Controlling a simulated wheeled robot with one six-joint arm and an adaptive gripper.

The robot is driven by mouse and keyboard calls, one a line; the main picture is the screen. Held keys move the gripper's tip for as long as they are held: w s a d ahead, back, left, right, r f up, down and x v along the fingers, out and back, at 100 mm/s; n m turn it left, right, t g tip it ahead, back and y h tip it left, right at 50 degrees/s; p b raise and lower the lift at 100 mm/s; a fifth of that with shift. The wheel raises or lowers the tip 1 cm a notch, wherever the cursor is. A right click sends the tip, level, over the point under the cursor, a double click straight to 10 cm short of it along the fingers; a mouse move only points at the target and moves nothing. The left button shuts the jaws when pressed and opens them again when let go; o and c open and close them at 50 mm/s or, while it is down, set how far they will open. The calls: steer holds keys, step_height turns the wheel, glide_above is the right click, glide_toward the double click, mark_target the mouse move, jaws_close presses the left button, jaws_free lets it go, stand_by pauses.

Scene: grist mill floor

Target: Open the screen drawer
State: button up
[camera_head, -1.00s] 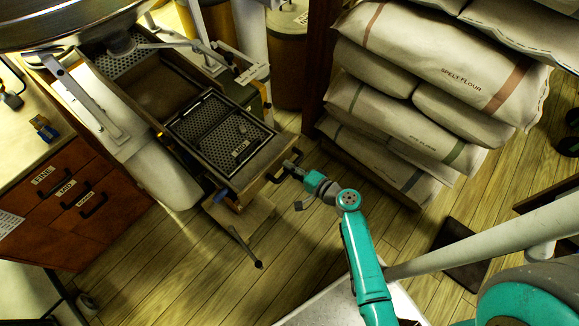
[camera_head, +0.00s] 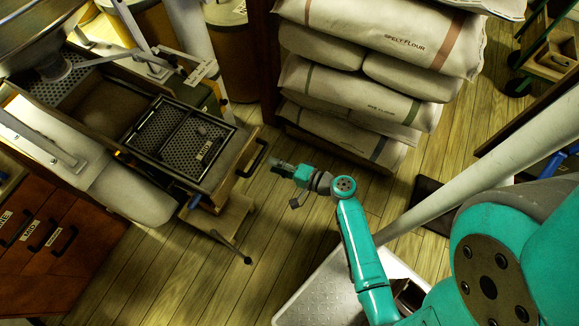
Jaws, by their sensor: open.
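The screen drawer (camera_head: 225,174) is a wooden tray with perforated dark screens on top, at the left centre of the head view. It sticks out of the sifter housing toward the lower right. Its dark bar handle (camera_head: 254,158) is on the front end. My gripper (camera_head: 274,164) is just right of the handle, with a visible gap between them. It looks empty, and its fingertips are small and dark in this view. My teal arm reaches up to it from the lower right.
Stacked flour sacks (camera_head: 372,82) stand at the upper right of the drawer. A wooden cabinet (camera_head: 85,262) with labelled drawers is at the lower left. A wooden ledge and a dark lever (camera_head: 232,247) sit below the screen drawer. Plank floor (camera_head: 170,280) is clear in front.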

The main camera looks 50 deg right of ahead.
steer(key=shift+v, duration=2.5)
steer(key=s+a+f+n+g+h, duration=0.1)
steer(key=s+a+n+g+h, duration=0.2)
steer(key=s, duration=0.5)
steer(key=s+a+f+n+g+h, duration=0.1)
steer(key=s+a+h, duration=0.1)
steer(key=s+a, duration=0.4)
steer(key=s+r+n+t, duration=0.2)
steer(key=s+r+n, duration=0.3)
steer(key=r, duration=0.5)
steer(key=s+r+n+t, duration=0.2)
steer(key=s+r+n, duration=0.3)
steer(key=r, duration=0.5)
steer(key=shift+a+r, duration=0.4)
steer(key=shift+a, duration=0.1)
